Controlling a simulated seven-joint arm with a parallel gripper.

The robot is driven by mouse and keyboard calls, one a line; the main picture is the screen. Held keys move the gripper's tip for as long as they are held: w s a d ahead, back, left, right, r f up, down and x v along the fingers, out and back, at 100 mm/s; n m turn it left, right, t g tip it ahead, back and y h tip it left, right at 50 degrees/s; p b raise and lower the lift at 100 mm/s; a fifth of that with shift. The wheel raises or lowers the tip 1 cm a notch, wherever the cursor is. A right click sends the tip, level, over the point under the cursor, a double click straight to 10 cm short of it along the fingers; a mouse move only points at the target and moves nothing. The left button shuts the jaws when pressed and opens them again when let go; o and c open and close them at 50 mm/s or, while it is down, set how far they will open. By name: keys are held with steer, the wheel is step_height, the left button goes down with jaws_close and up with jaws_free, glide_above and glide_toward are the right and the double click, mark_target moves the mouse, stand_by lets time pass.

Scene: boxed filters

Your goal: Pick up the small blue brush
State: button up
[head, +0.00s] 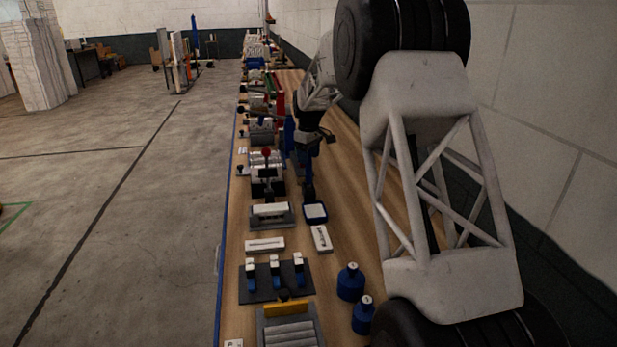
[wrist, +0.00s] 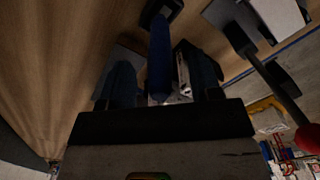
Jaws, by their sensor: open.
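The small blue brush (wrist: 160,65) has a blue handle and a dark, squarish head at the top of the wrist view. In the head view its head (head: 315,212) shows as a pale square with a dark blue rim over the wooden table, with the handle running back toward my gripper. My gripper (wrist: 157,62) is open, with one dark finger on each side of the handle. I cannot tell whether either finger touches it. In the head view my gripper (head: 309,138) is small and dark, and its fingers are hard to make out.
A machine with a red knob (head: 267,152) stands left of the brush; the knob also shows in the wrist view (wrist: 308,138). A small white block (head: 320,238) lies just in front. Two blue bottles (head: 350,282) stand nearer. The wooden table (head: 335,215) is bare to the right.

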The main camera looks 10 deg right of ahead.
steer(key=shift+f, duration=0.6)
steer(key=shift+c, duration=0.5)
steer(key=c, duration=0.9)
